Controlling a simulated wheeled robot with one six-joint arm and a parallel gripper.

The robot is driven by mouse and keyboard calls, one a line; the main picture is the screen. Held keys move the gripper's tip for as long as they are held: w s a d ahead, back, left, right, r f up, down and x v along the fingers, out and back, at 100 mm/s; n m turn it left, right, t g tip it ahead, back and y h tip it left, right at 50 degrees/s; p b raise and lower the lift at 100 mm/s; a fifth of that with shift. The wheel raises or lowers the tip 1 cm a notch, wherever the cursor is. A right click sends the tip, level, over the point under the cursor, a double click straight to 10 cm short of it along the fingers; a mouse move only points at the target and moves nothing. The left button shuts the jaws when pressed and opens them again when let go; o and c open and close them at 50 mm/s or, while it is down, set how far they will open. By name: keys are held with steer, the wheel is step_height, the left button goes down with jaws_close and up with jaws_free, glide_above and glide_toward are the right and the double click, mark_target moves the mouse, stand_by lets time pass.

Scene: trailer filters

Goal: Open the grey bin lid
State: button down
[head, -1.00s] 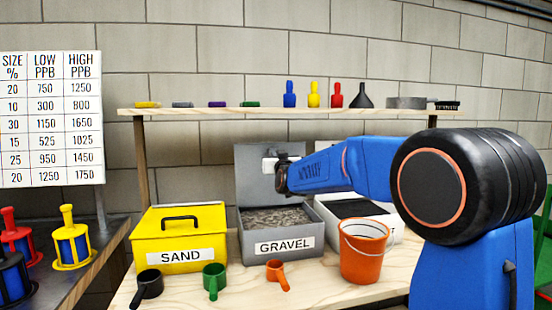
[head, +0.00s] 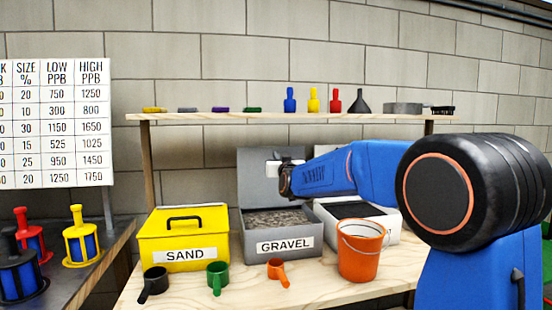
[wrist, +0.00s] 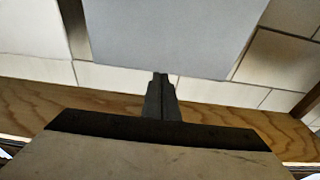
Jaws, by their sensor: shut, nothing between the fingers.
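The grey bin (head: 262,247), labelled GRAVEL and filled with grey gravel (head: 275,220), stands on the wooden bench. Its grey lid (head: 257,170) stands upright at the back of the bin, open. My gripper (head: 284,180) is in front of the lid's right part, above the bin, and hides some of it. In the wrist view my gripper (wrist: 160,78) has its dark fingers together with nothing between them. A flat grey panel, apparently the lid (wrist: 170,35), lies just beyond the fingertips; I cannot tell whether they touch.
A yellow SAND bin (head: 183,238) stands shut to the left. A white bin (head: 378,232) is to the right, partly hidden by an orange bucket (head: 362,252) and my arm. Scoops (head: 217,277) lie along the front. A shelf (head: 200,118) with bottles runs behind.

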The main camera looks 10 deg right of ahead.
steer(key=s, duration=0.9)
steer(key=s+d+f+g, duration=0.2)
steer(key=s+f+g, duration=0.3)
steer(key=s+f, duration=0.6)
steer(key=s+d+f+g, duration=0.2)
steer(key=s+f+g, duration=0.3)
steer(key=s, duration=1.7)
steer(key=s+d+f+g, duration=0.2)
steer(key=s+f+g, duration=0.3)
steer(key=s+f, duration=1.1)
steer(key=shift+s+f, duration=0.35)
steer(key=shift+s, duration=0.4)
